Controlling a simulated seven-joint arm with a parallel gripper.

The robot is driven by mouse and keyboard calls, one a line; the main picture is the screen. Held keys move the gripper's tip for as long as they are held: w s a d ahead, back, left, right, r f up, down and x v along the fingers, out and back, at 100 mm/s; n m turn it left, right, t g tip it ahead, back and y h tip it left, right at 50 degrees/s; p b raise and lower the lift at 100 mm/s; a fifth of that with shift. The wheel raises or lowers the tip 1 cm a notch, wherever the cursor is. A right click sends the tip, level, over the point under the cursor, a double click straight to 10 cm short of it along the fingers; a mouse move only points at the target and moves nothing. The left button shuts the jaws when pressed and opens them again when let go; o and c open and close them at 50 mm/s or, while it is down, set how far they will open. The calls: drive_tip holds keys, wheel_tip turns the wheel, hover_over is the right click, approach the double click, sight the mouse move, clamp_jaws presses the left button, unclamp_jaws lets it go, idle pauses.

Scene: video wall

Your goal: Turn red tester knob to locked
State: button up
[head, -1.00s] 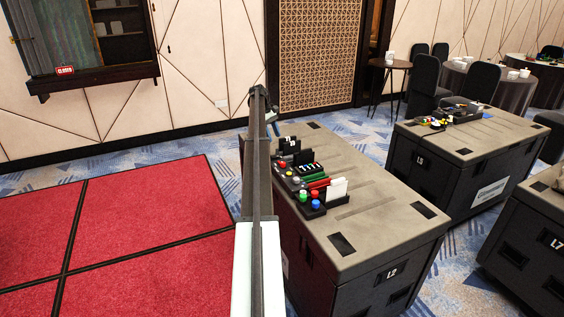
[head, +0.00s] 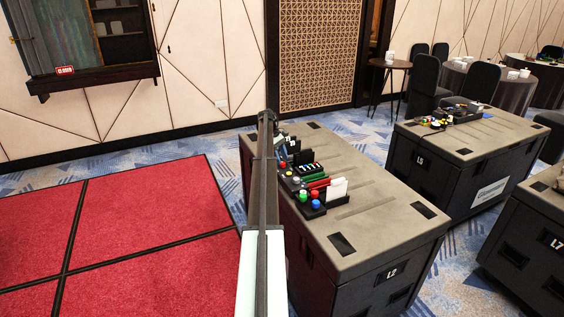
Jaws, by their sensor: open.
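A dark tester station (head: 318,212) with small coloured knobs lies on the left part of the case marked L2. One red knob (head: 315,194) sits at its near end, close to a green knob (head: 303,196) and a blue knob (head: 315,204). Another red knob (head: 283,164) sits at the far left. Which one is the tester knob, and its turn position, I cannot tell at this size. My gripper (head: 277,130) is at the far end of my arm, beyond and left of the station, apart from the knobs. Its fingers are too small to make out.
The L2 case (head: 375,215) has bare top to the right of the station. The L5 case (head: 470,145) and L7 case (head: 540,235) stand to the right. Red carpet (head: 150,220) lies open on the left.

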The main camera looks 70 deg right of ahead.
drive_tip(key=shift+x, duration=1.05)
drive_tip(key=c, duration=1.1)
